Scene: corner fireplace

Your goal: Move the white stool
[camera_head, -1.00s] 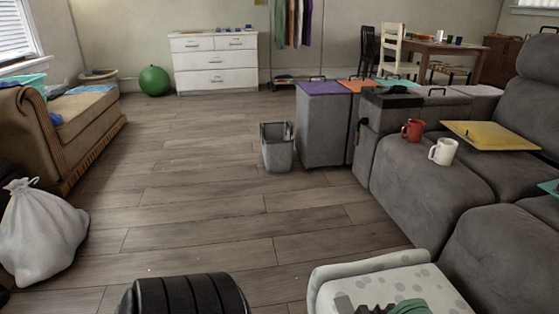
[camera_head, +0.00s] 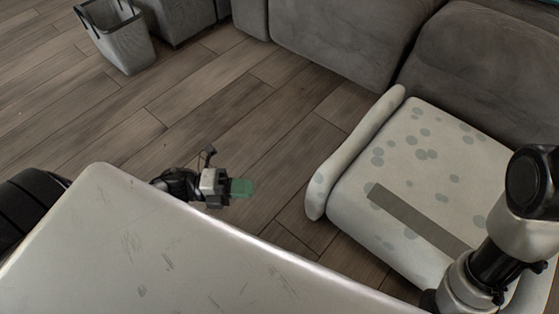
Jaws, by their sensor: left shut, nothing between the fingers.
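The white stool (camera_head: 400,165) is a low padded seat with grey-green spots and a raised rolled edge on its left side. It stands on the floor at the right of the head view, in front of the grey sofa. My left gripper (camera_head: 241,187), with green fingers, is shut and empty. It shows left of the stool, apart from it in the picture, with bare floor between. My right arm covers the stool's lower right part, and my right gripper is not visible.
The grey sofa (camera_head: 345,35) runs along the top right behind the stool. A grey bin (camera_head: 122,45) stands at the top left. A flat grey strip (camera_head: 415,217) shows across the stool's seat. Wooden floor (camera_head: 200,115) is clear left of the stool.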

